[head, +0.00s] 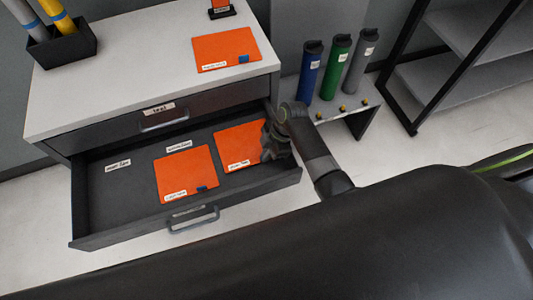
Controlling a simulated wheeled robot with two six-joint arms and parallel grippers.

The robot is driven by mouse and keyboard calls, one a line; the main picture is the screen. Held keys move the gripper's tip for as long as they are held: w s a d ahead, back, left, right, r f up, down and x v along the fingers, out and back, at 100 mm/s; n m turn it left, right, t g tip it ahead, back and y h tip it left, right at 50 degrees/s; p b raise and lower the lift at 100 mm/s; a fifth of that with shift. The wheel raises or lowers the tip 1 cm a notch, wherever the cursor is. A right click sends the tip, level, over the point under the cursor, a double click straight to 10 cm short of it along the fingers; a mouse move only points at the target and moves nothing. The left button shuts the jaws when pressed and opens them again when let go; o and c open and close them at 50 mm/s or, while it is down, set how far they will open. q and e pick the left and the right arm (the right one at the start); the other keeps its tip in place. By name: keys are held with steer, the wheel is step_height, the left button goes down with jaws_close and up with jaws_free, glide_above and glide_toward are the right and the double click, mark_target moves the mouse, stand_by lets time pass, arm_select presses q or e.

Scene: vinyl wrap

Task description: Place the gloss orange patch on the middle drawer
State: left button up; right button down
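Three orange patches are in view, each with a small white label too small to read. One patch (226,46) lies on the cabinet top and shows a blue tab at its lower right. A second patch (184,172) lies in the open drawer (112,205), also with a blue tab. A third patch (237,138) is in the drawer's right part. My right gripper (272,146) is at this patch's right edge and hides its lower right corner. I cannot tell whether the fingers grip it. My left gripper is not in view.
A closed drawer (210,105) is above the open one. The open drawer's left side is bare except for a label (118,166). Blue (310,72), green (335,68) and grey (360,62) cylinders stand on a low bench at right. A pen holder (58,45) stands on the cabinet.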

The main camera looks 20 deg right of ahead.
steer(key=shift+f, duration=0.25)
steer(key=shift+f, duration=0.15)
steer(key=c, duration=1.6)
jaws_free()
steer(key=shift+d+r, duration=0.1)
steer(key=shift+r, duration=0.2)
steer(key=v, duration=1.1)
steer(key=shift+d+r, duration=0.2)
steer(key=shift+r, duration=0.15)
steer(key=shift+f, duration=0.1)
